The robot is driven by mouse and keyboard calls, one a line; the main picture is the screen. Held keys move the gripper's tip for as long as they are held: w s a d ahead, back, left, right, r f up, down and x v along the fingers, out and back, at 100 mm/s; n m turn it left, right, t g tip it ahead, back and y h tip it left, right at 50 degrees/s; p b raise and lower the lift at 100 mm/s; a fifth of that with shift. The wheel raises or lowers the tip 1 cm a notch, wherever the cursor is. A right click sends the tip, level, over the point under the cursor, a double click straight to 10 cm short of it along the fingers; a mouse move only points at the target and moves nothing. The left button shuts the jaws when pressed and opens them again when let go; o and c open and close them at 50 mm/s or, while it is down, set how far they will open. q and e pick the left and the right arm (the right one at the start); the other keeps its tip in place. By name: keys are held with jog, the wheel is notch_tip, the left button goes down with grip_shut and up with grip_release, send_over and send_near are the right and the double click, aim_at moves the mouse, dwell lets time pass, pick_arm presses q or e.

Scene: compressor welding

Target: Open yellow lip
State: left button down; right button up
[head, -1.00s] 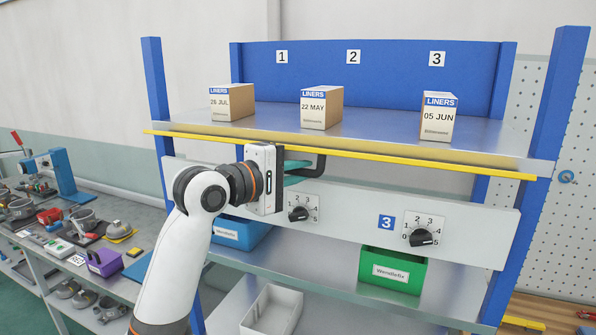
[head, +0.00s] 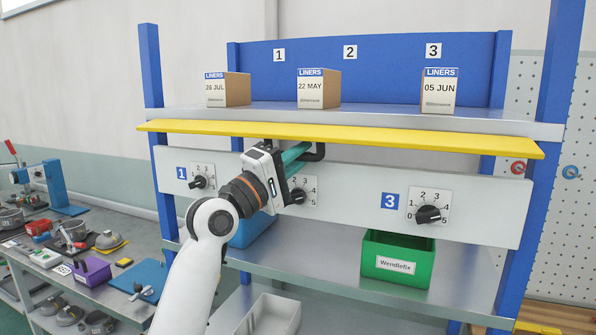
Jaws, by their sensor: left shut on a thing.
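The yellow lip (head: 400,139) runs along the whole front edge of the upper shelf. It stands out from the edge, showing a broad yellow face. A black handle (head: 319,150) hangs under its middle. My left gripper (head: 299,153), with teal fingers, is just below the lip and shut on this handle. The exact contact at the fingertips is partly hidden by the gripper body. My right gripper is not in view.
Three liner boxes, 26 JUL (head: 227,89), 22 MAY (head: 318,88) and 05 JUN (head: 440,90), stand on the upper shelf (head: 380,112). Below the lip is a panel with black knobs (head: 428,214). A green bin (head: 397,260) sits on the lower shelf.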

pick_arm(q)
jog(key=shift+f, duration=0.1)
dwell(0.4)
jog(key=c, duration=1.7)
grip_release()
jog(key=b+v, duration=0.4)
jog(key=v, duration=0.8)
jog(key=shift+f+b, duration=0.15)
jog(key=shift+b, duration=0.2)
jog(key=shift+w, duration=0.15)
